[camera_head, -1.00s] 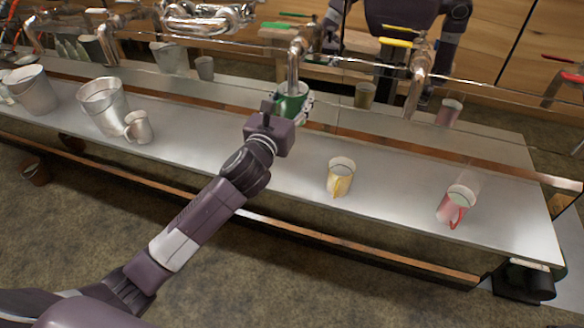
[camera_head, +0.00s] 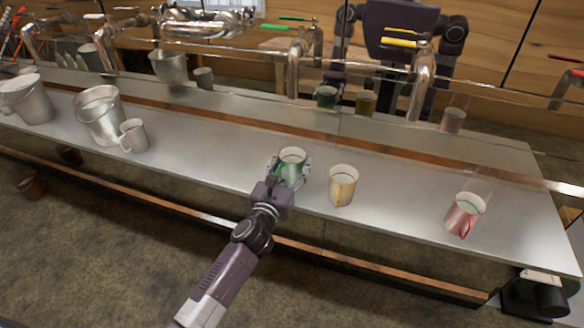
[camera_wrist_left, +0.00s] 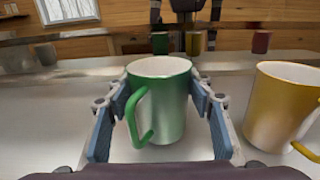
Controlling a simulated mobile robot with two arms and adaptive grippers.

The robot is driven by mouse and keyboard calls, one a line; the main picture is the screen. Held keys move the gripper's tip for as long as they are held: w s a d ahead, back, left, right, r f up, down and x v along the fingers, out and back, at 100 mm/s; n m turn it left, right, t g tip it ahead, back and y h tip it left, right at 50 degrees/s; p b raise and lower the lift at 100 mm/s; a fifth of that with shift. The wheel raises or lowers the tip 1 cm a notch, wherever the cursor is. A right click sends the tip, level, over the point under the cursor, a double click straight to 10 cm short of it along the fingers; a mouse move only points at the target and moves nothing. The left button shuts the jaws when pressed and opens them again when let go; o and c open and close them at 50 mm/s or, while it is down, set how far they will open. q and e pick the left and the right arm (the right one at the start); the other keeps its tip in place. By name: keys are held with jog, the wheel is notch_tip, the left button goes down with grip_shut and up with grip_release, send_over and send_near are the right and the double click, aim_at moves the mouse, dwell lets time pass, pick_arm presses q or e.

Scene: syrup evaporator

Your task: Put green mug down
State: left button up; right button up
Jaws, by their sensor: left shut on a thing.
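The green mug (camera_head: 292,158) is upright over the grey metal bench (camera_head: 390,205), just left of the yellow mug (camera_head: 342,187). My left gripper (camera_head: 290,174) is shut on the green mug, with one finger on each side of its body. The left wrist view shows the green mug (camera_wrist_left: 168,100) between the blue finger pads (camera_wrist_left: 160,108), its handle towards me at the left. Its base looks very near the bench top; I cannot tell whether it touches. My right gripper is not in view.
The yellow mug also stands close at the right in the left wrist view (camera_wrist_left: 281,110). A red mug (camera_head: 464,214) stands farther right. A grey mug (camera_head: 133,136) and metal buckets (camera_head: 100,118) stand left. Taps (camera_head: 421,85) rise behind. Bench between grey and green mugs is clear.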

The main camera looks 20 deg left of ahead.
pick_arm(q)
jog(key=shift+f, duration=0.2)
jog(key=shift+f, duration=0.15)
jog(key=o, duration=1.2)
jog(key=shift+o, duration=0.2)
jog(key=shift+s, duration=0.2)
jog(key=s, duration=1.1)
jog(key=shift+s+a+r, duration=0.2)
jog(key=shift+s+a, duration=0.05)
jog(key=shift+s, duration=0.1)
